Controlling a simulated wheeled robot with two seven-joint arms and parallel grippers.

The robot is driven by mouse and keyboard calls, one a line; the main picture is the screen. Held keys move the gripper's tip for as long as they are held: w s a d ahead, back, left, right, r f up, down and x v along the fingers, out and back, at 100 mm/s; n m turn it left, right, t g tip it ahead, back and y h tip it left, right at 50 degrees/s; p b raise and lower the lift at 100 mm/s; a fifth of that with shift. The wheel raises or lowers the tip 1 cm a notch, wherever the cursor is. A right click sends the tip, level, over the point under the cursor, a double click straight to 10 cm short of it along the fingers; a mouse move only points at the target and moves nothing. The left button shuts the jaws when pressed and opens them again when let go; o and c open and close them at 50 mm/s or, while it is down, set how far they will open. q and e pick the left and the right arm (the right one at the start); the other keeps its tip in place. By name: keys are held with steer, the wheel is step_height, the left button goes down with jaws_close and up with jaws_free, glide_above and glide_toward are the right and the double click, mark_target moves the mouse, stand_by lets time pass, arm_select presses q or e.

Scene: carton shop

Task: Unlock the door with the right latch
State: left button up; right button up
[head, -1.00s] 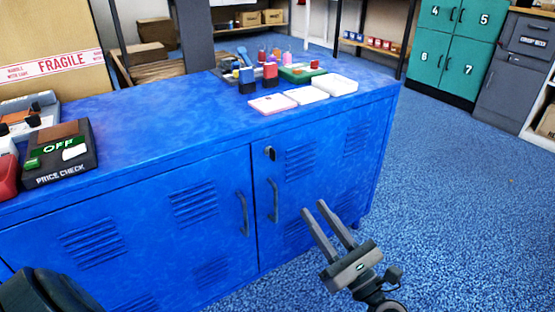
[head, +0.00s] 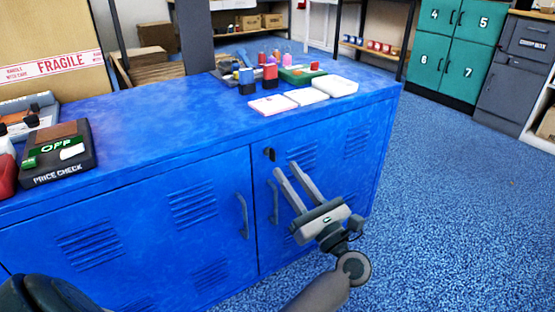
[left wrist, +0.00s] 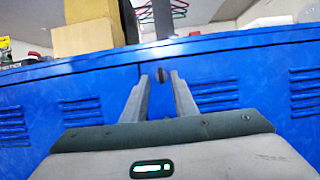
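The blue cabinet (head: 135,130) has two shut doors with vents. The right latch (head: 269,154) is a small dark knob near the top left corner of the right door (head: 345,150). The right door's handle (head: 273,203) is below it. My left gripper (head: 286,169) is open and empty, its fingertips just right of and below the latch in the head view. In the left wrist view the latch (left wrist: 161,76) shows between the two open fingertips (left wrist: 159,80), apparently beyond them. Contact cannot be told. My right gripper is not in view.
The cabinet top holds a price check device (head: 57,152), white and pink pads (head: 305,96) and small coloured items. Teal lockers (head: 458,45) stand at the back right. Blue carpet (head: 460,200) to the right is clear.

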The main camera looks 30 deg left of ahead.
mark_target(275, 154)
arm_select(q)
steer(key=shift+b+x, duration=0.35)
steer(key=shift+x, duration=2.65)
steer(key=shift+c, duration=0.6)
jaws_close()
